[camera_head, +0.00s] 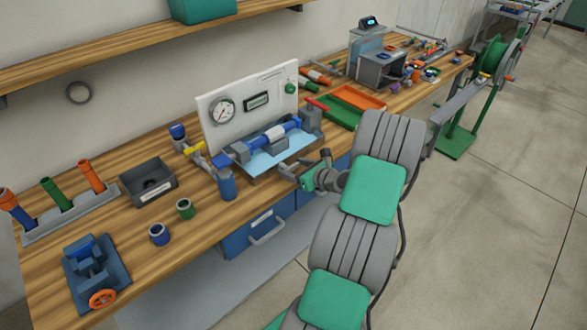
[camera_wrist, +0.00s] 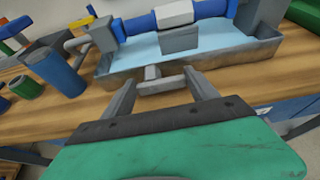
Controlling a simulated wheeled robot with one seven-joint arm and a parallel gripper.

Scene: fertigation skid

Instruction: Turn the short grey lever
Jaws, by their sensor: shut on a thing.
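The short grey lever (camera_wrist: 163,84) sticks out low at the front of the skid's tray, in the middle of the wrist view. My gripper (camera_wrist: 161,80) has one finger at each side of it and is shut on it. In the head view my gripper (camera_head: 288,170) reaches the bench front beside the tray, and I cannot make out the lever apart from the fingers there. The skid has a blue pipe (camera_head: 293,127) with a pale middle section above a light-blue tray (camera_head: 270,158).
A white panel (camera_head: 247,108) with a gauge stands behind the pipe. A dark blue cylinder (camera_wrist: 53,72) stands just left of the tray. A green cup (camera_head: 185,209) and a blue cup (camera_head: 159,234) stand farther left. A red-handled valve (camera_head: 317,104) is at right.

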